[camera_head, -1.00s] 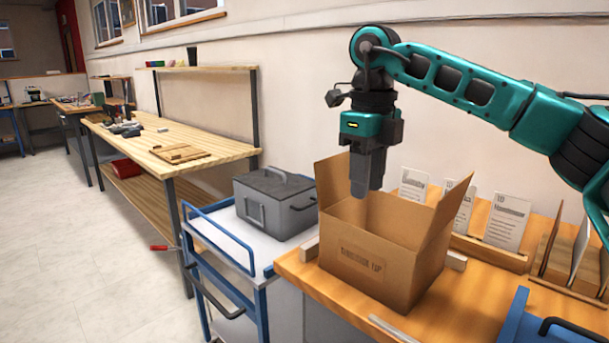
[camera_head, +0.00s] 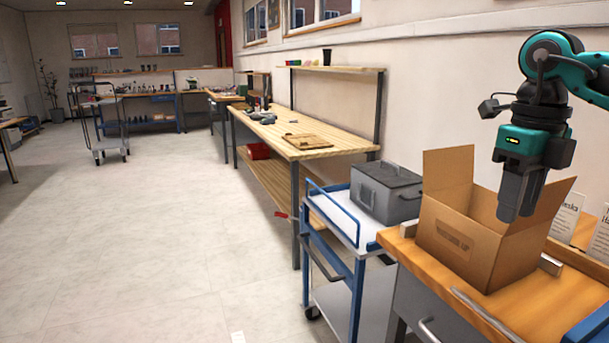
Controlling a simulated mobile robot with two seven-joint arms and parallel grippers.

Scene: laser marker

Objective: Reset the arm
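My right arm comes in from the right edge, teal and black. Its gripper (camera_head: 518,206) points down over the open cardboard box (camera_head: 462,243), at the height of the box's upper flaps. The fingers look close together, but the angle does not show whether they are open or shut. Nothing is seen hanging from them. The box stands upright on the wooden worktable (camera_head: 413,262) with its flaps up, and its inside is mostly hidden. My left gripper is not in view.
A blue and white cart (camera_head: 336,232) with a grey lidded case (camera_head: 386,192) stands left of the worktable. White cards (camera_head: 566,217) stand behind the box. A long workbench (camera_head: 285,137) runs along the wall. The floor at left is clear; a trolley (camera_head: 101,125) stands far back.

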